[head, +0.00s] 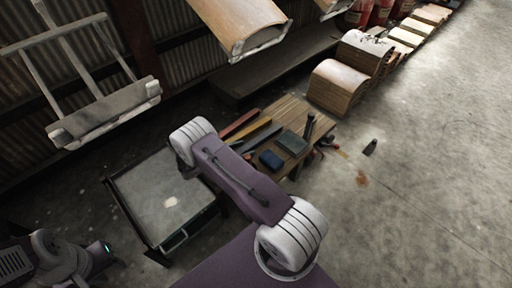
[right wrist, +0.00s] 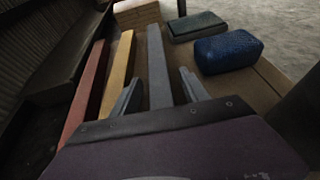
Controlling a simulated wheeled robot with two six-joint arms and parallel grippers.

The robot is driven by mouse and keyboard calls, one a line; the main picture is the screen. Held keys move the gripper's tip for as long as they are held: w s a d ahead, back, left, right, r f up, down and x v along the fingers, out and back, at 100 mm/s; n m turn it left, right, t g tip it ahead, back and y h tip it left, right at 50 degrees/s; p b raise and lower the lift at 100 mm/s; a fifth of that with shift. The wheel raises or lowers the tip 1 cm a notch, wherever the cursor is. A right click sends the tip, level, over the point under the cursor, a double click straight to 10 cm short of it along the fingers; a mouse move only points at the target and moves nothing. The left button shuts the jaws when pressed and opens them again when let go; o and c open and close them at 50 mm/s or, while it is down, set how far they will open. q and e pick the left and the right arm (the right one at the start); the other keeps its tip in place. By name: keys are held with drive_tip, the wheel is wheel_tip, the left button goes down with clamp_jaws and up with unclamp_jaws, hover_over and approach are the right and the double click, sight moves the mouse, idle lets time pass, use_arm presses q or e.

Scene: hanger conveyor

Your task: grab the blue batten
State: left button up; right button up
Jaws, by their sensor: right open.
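The blue batten (right wrist: 158,68) is a long grey-blue strip on the wooden bench. My right gripper (right wrist: 160,84) is open, with one finger on each side of the batten's near part and nothing clasped. The near end is hidden behind my gripper's body in the right wrist view. In the head view the blue batten (head: 262,138) lies at the right of a row of battens, partly hidden by my right arm.
A yellow batten (right wrist: 118,70) and a red batten (right wrist: 86,92) lie to the left. A blue block (right wrist: 228,52) and a dark green block (right wrist: 198,26) sit to the right. A low grey-topped table (head: 150,200) stands left of the bench (head: 318,128). Floor to the right is mostly clear.

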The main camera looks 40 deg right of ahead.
drive_tip(key=shift+d+f, duration=0.25)
drive_tip(key=shift+d, duration=0.3)
clamp_jaws()
